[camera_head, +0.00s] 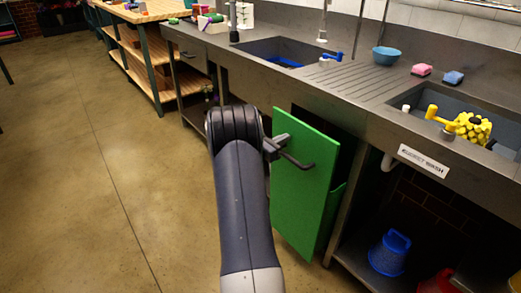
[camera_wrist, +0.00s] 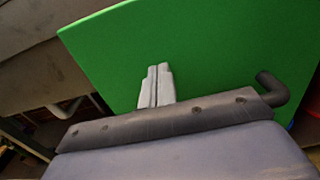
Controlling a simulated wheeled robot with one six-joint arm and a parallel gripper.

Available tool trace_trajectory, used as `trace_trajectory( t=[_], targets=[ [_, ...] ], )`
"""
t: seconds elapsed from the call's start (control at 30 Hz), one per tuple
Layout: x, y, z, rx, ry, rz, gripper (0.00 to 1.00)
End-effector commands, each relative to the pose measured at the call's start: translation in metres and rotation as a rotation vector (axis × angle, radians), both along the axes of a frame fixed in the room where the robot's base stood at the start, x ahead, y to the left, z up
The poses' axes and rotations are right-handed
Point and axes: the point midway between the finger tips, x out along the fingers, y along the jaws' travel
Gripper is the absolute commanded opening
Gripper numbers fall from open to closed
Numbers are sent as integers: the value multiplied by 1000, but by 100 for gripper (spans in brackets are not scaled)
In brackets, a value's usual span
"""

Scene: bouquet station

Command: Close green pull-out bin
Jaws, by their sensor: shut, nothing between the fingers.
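The green pull-out bin (camera_head: 303,183) stands out from under the steel counter, with a dark gap behind its front panel. A dark bar handle (camera_head: 295,160) sticks out from the panel. The panel (camera_wrist: 200,50) fills much of the wrist view, and the handle's bent end (camera_wrist: 272,88) shows at right. My gripper (camera_wrist: 157,70) is shut and empty, its fingers together in front of the green panel, left of the handle end. I cannot tell whether the fingertips touch the panel.
The steel counter (camera_head: 345,98) runs above the bin, with sinks and a blue bowl (camera_head: 385,56). A blue bucket (camera_head: 390,252) sits on the lower shelf at right. A wooden bench (camera_head: 150,10) stands at back left. The floor (camera_head: 90,180) at left is clear.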

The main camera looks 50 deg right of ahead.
Motion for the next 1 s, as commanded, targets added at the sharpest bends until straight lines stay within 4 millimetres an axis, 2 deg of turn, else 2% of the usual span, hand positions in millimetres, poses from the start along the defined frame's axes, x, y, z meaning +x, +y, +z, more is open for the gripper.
trace_trajectory(
  t=[0.03, 0.1, 0.33, 0.6, 1.0],
  targets=[
    [-5, -14, -2, 0, -2, -5, 0],
    [-8, -29, -1, 0, -1, -3, 0],
    [-15, -62, -1, 1, -1, -1, 0],
    [-17, -73, 0, 0, -1, 1, 0],
    [-16, -73, 2, -3, -1, 3, 0]
  ],
)
